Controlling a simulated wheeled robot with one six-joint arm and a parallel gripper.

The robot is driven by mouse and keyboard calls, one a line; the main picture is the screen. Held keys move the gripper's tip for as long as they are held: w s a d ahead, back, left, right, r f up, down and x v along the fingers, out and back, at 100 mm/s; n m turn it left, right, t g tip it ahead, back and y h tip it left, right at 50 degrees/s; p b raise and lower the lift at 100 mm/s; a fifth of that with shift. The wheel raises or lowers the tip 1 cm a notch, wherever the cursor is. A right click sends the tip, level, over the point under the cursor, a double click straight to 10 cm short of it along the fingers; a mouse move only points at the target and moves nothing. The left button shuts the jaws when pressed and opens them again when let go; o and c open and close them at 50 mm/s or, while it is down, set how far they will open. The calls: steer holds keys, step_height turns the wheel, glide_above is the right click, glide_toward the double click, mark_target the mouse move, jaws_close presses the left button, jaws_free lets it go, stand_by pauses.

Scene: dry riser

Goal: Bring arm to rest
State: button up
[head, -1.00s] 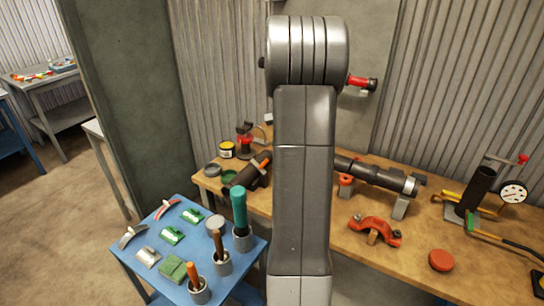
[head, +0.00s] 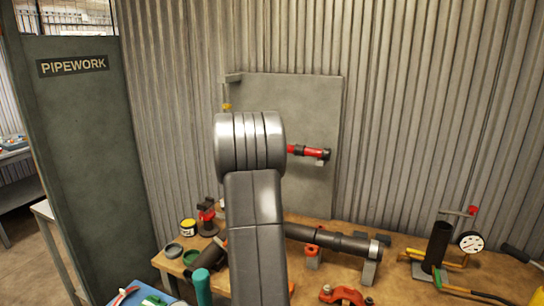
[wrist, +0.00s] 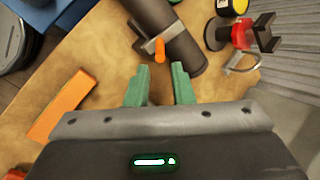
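My arm stands up in the middle of the head view, its thick grey joint in front of the back panel (head: 310,105). My gripper is hidden in that view. In the wrist view my gripper (wrist: 161,82) has two green fingers standing apart with nothing between them. Beyond the fingertips are a dark pipe (wrist: 185,55) with a metal clamp and an orange handle (wrist: 160,50). I cannot tell how high the fingers are above the bench.
The wooden bench (head: 413,285) carries a long dark pipe (head: 330,240) on supports, a red clamp (head: 345,295), a pressure gauge (head: 470,242) and a yellow tin (head: 188,227). A red-ended fitting (head: 310,151) projects at the panel.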

steer(key=p+x, duration=0.1)
steer(key=x, duration=0.7)
steer(key=shift+w+a+f+p, duration=0.1)
steer(key=shift+f+p, duration=0.05)
steer(key=shift+p, duration=0.2)
steer(key=b+v, duration=0.3)
steer(key=v, duration=1)
steer(key=p+x, duration=0.3)
steer(key=x, duration=1)
steer(key=shift+f, duration=0.1)
steer(key=shift+y, duration=0.3)
steer(key=shift+d+t+y+b, duration=0.3)
steer(key=shift+y+b, duration=0.1)
steer(key=shift+b, duration=0.35)
